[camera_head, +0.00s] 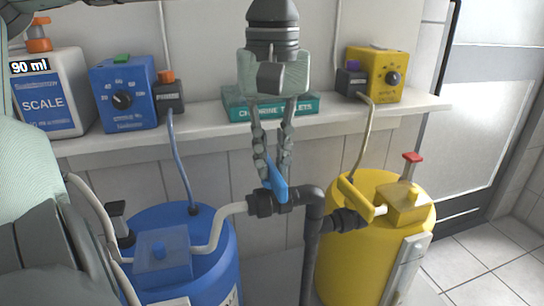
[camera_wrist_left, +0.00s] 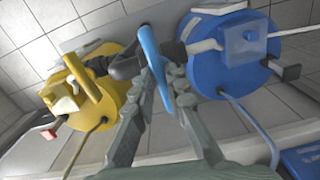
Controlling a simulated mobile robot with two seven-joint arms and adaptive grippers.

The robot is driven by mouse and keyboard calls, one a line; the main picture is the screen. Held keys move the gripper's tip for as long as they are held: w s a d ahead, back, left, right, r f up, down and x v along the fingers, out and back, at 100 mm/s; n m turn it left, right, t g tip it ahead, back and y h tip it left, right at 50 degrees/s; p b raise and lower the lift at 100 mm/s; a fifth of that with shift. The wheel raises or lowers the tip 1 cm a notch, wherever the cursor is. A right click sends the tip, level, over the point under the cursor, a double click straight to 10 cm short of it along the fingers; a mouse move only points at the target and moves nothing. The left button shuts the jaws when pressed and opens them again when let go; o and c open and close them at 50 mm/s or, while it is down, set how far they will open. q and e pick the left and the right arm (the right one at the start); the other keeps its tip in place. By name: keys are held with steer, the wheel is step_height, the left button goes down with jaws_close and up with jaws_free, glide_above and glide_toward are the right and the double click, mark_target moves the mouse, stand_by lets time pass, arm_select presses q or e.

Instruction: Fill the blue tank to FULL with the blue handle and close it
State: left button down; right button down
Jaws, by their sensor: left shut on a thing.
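The blue tank (camera_head: 210,262) stands at the lower left of centre in the head view, and at the upper right in the left wrist view (camera_wrist_left: 222,60). The blue handle (camera_head: 277,181) sits on the dark pipe valve between the two tanks. It also shows as a blue bar in the left wrist view (camera_wrist_left: 153,62). My left gripper (camera_head: 274,172) points down and is shut on the blue handle, its fingers on either side of it. The tank's level marks are not readable. My right gripper is not in view.
The yellow tank (camera_head: 340,255) with its yellow handle (camera_head: 356,200) stands to the right. Above, a shelf (camera_head: 210,118) carries a scale container (camera_head: 50,92), a blue dosing box (camera_head: 124,92), a yellow box (camera_head: 376,73) and a teal chlorine tablets box (camera_head: 308,104).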

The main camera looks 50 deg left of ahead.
mark_target(272, 166)
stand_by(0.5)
arm_select(q)
steer(key=c, duration=1.6)
jaws_free()
step_height(272, 166, up, 12)
steer(key=shift+r, duration=0.1)
